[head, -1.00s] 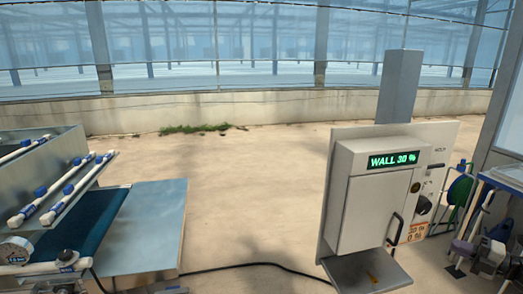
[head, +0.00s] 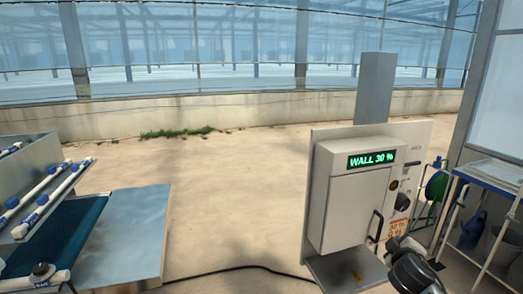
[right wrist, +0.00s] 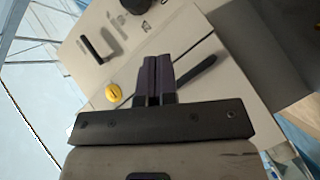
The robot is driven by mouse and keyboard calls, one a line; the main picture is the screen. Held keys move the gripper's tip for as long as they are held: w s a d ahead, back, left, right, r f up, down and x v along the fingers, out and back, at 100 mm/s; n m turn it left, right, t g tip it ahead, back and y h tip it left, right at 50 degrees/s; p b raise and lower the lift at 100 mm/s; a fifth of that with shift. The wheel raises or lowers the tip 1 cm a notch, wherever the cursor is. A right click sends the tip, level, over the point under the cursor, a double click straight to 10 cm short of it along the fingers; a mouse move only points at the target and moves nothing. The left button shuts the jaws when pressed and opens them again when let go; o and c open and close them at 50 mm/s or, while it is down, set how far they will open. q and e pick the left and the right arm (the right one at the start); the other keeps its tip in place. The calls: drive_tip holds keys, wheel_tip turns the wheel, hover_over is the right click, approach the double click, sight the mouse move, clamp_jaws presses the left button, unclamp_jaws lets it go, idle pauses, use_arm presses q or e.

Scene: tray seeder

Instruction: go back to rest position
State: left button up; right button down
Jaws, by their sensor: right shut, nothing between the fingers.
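My right gripper (right wrist: 158,72) shows in the right wrist view with its two dark fingers together and nothing between them. Behind the fingers is a pale panel (right wrist: 190,30) with a black handle, a yellow knob (right wrist: 113,93) and a dark round knob. In the head view, the dark end of my right arm (head: 412,268) shows at the lower right, in front of the lower right part of the grey cabinet. My left gripper is in neither view.
The grey cabinet (head: 345,210) with a green "WALL 30 %" display stands at centre right. A black cable (head: 230,268) crosses the open floor between conveyor and cabinet.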

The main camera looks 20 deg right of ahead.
drive_tip(key=s+a+f+g+y, duration=0.1)
drive_tip(key=s+a+f+y, duration=0.2)
drive_tip(key=s+a+f, duration=0.5)
drive_tip(key=s+a+f+g+y, duration=0.1)
drive_tip(key=s+a+f+y, duration=0.2)
drive_tip(key=a, duration=0.8)
drive_tip(key=s+a+f+g+y, duration=0.1)
drive_tip(key=s+a+f+y, duration=0.3)
drive_tip(key=s+a, duration=0.5)
drive_tip(key=s+a+f+m+g, duration=0.1)
drive_tip(key=s+a+f+g, duration=0.1)
drive_tip(key=s+a+f, duration=0.35)
drive_tip(key=s+a+f+m+g, duration=0.1)
drive_tip(key=s+a+f+g, duration=0.1)
drive_tip(key=s+f, duration=0.55)
wheel_tip(320, 180, up, 36)
drive_tip(key=s+p, duration=0.2)
drive_tip(key=p, duration=3.3)
drive_tip(key=shift+s+r+y, duration=0.25)
drive_tip(key=shift+y, duration=0.15)
